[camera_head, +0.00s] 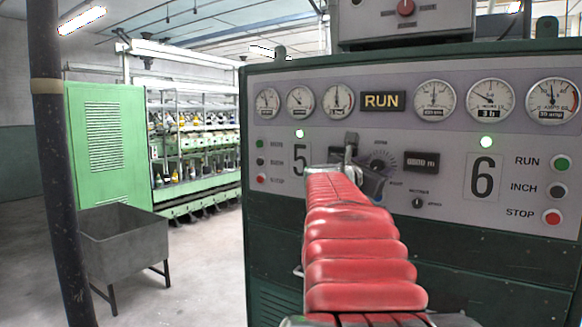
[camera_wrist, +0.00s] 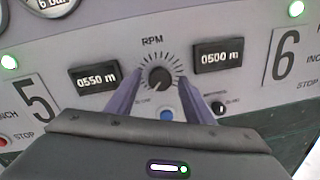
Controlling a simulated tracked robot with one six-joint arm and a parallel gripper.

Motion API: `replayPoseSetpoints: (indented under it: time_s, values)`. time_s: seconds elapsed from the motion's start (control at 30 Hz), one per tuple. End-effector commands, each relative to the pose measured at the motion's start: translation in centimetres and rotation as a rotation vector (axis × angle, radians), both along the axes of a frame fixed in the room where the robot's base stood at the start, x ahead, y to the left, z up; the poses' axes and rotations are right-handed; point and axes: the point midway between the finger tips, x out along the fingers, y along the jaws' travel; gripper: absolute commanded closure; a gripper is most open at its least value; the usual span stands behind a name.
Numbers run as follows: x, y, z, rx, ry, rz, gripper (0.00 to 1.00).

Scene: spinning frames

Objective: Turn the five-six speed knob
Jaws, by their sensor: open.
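The speed knob (camera_wrist: 160,78) is black and round with a light pointer mark. It sits in a ring of tick marks under the letters RPM, between the panel numbers 5 and 6. In the wrist view my gripper (camera_wrist: 160,72) is open, with one purple-grey finger on each side of the knob. I cannot tell whether the fingers touch it. In the head view the red-covered arm reaches to the panel and hides the knob. Part of the tick ring (camera_head: 388,160) shows to the right of my gripper.
Counters reading 0550 m (camera_wrist: 96,79) and 0500 m (camera_wrist: 218,56) flank the knob. A blue round spot (camera_wrist: 167,115) and a small black selector (camera_wrist: 218,107) lie below. A dark post (camera_head: 58,150) and a grey bin (camera_head: 122,240) stand left, with open floor between bin and panel.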

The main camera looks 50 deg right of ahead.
Motion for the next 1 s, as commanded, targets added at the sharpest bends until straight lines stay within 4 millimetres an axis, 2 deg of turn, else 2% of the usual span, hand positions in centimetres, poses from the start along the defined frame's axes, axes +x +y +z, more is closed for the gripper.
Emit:
replayPoseSetpoints:
  time_s: [0.13,0.4,0.97,1.0]
  values:
    - [0.01,-0.72,-0.06,0.0,0.0,-0.001,0.52]
    - [0.05,-0.74,-0.03,0.0,0.0,0.0,0.52]
    - [0.05,-0.71,-0.03,0.0,0.0,0.0,0.92]
    - [0.13,-0.11,0.01,-0.001,0.0,0.002,0.93]
